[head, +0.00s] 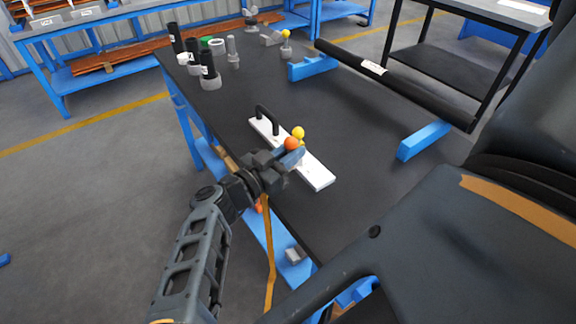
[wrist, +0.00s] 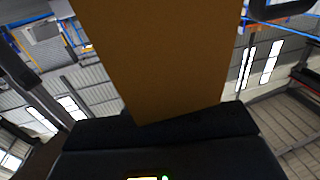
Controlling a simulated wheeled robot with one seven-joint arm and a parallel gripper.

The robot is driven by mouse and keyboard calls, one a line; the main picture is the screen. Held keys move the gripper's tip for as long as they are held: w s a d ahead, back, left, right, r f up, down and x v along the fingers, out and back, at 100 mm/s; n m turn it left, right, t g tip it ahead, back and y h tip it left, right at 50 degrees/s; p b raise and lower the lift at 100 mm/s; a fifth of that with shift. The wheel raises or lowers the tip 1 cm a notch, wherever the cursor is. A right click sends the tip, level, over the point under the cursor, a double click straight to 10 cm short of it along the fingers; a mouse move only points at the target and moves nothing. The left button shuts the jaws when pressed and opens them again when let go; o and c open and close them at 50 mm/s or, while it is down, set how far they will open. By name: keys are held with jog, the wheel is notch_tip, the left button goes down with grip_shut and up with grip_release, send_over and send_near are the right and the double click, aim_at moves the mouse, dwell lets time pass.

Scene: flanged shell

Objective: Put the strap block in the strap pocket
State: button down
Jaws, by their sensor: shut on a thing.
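A long ochre strap (head: 269,245) hangs down past the bench's left edge below my gripper (head: 285,160). In the wrist view a broad ochre face (wrist: 155,60) fills the middle and meets the dark jaws (wrist: 190,128). My gripper looks shut on this strap, above the bench beside the white bar. I cannot make out a separate strap block; the jaws and wrist may hide it. A small grey block (head: 295,255) sits at the bench's near edge; I cannot tell whether it is the strap pocket.
A white bar (head: 316,172) with a black handle (head: 268,117) lies on the dark bench (head: 360,140). An orange ball (head: 291,143) and a yellow ball (head: 298,132) show by my gripper. A black roller (head: 400,85) and blue supports (head: 423,140) stand right. Several cylinders stand far left.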

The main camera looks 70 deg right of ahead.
jog(key=shift+w+a+f, duration=0.15)
jog(key=shift+w+a, duration=0.05)
jog(key=shift+f, duration=2)
jog(key=shift+f, duration=0.2)
jog(key=c, duration=1.1)
grip_release()
jog(key=shift+o, duration=0.2)
jog(key=shift+r, duration=0.1)
